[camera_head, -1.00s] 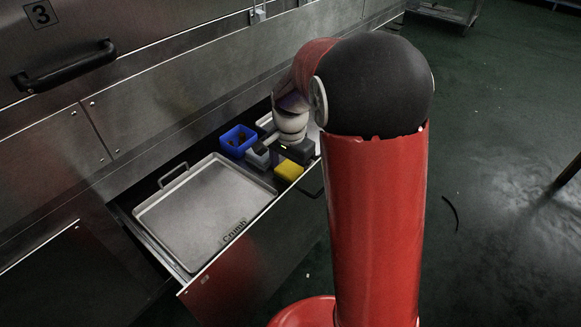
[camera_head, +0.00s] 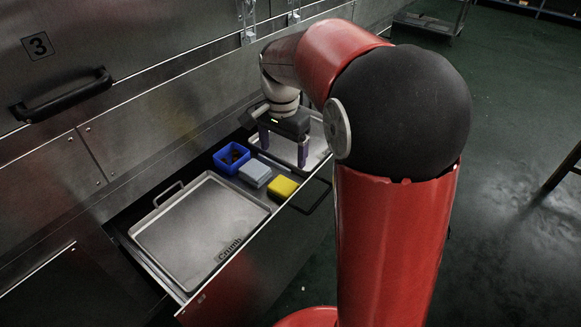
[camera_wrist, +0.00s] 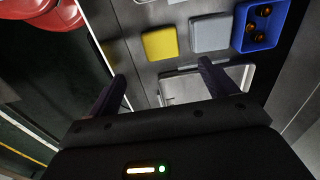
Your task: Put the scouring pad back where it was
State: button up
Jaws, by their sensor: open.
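In the open drawer, a light grey block-shaped pad (camera_head: 255,172) lies flat between a blue bin (camera_head: 228,166) and a yellow pad (camera_head: 282,188). I cannot tell for sure whether the grey or the yellow one is the scouring pad. In the wrist view the yellow pad (camera_wrist: 160,44) and the grey pad (camera_wrist: 211,34) lie side by side, apart, beyond my fingertips. My gripper (camera_head: 283,150) is open and empty, above a metal tray at the drawer's right end. In the wrist view nothing is between the fingers of my gripper (camera_wrist: 162,70).
A large metal crumb tray (camera_head: 195,225) with a handle fills the drawer's left part. The smaller metal tray (camera_head: 318,150) is under my gripper. The blue bin holds small brown items. The drawer front (camera_head: 255,255) stands out from the steel machine. Floor at right is open.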

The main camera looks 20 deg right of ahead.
jog(key=s+r+n+t, duration=0.1)
jog(key=s+n, duration=0.4)
jog(key=s, duration=0.6)
jog(key=s+r+n+t, duration=0.2)
jog(key=s+n+t, duration=0.2)
jog(key=s, duration=0.6)
jog(key=shift+s+r+n+t, duration=0.3)
jog(key=shift+s+n, duration=0.1)
jog(key=shift+n, duration=0.4)
notch_tip(320, 180, up, 4)
jog(key=p, duration=0.3)
jog(key=shift+f+p, duration=0.15)
jog(key=shift+p, duration=0.2)
jog(key=shift+c, duration=0.5)
